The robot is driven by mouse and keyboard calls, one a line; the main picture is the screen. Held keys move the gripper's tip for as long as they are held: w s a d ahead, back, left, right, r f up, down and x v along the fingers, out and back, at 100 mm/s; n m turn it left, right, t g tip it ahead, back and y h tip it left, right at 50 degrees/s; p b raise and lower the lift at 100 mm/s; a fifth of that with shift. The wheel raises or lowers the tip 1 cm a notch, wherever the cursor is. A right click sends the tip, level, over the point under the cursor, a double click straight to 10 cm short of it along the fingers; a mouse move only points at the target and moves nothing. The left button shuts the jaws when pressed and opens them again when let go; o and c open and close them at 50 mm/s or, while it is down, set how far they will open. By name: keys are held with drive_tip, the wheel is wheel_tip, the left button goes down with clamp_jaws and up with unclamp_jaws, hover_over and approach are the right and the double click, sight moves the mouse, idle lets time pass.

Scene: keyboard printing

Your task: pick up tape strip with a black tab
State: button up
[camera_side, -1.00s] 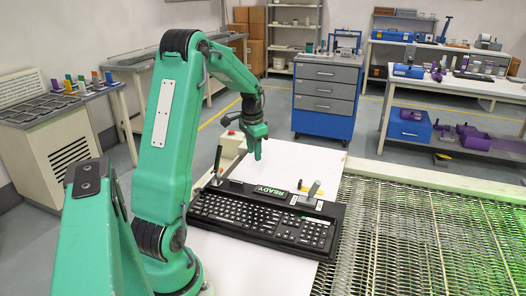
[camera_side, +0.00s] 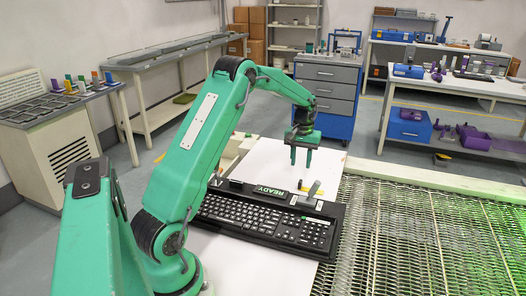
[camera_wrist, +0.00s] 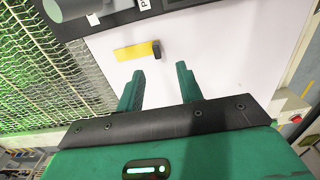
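The tape strip (camera_wrist: 131,53) is a short yellow band lying flat on the white table top in the wrist view. Its black tab (camera_wrist: 157,50) stands at the strip's right end. My gripper (camera_wrist: 160,71) is open and empty, with its two green fingers apart. In that view the tab appears just beyond the fingertips, between their lines, and the yellow band extends left. In the side view my gripper (camera_side: 300,168) points down above the white surface behind the keyboard.
A black keyboard (camera_side: 245,231) with a green READY sign (camera_side: 271,191) lies in front of my gripper. A grey lever (camera_side: 314,187) stands at its back edge. Metal mesh (camera_side: 420,230) is on the right.

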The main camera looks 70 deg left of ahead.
sight(301, 181)
drive_tip(key=shift+d+f, duration=0.15)
drive_tip(key=shift+f, duration=1.8)
drive_tip(key=shift+d+f, duration=0.15)
drive_tip(key=shift+f, duration=1.8)
clamp_jaws()
